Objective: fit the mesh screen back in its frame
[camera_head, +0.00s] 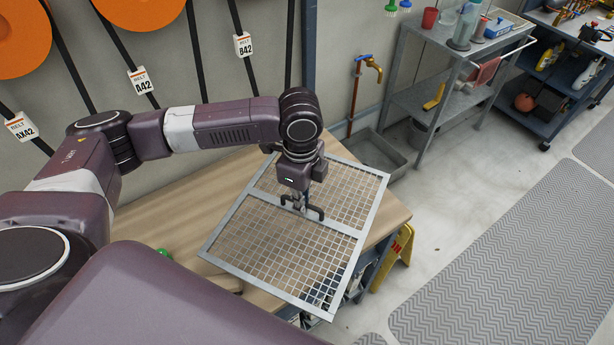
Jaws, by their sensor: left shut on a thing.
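The mesh screen (283,247) is a flat wire grid with a grey metal border and a crossbar through its middle. It is over the wooden table (178,211), tilted, and its lower right part reaches past the table's edge. My left gripper (303,208) comes down from above near the middle of the screen and is shut on it at the crossbar. Whether the screen touches the table I cannot tell. The frame that the screen fits is not identifiable in this view. My right gripper is not in view.
A yellow folding sign (399,256) stands on the floor right of the table. A small green object (164,253) lies on the table's near left. The grey floor mat (505,255) on the right is clear.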

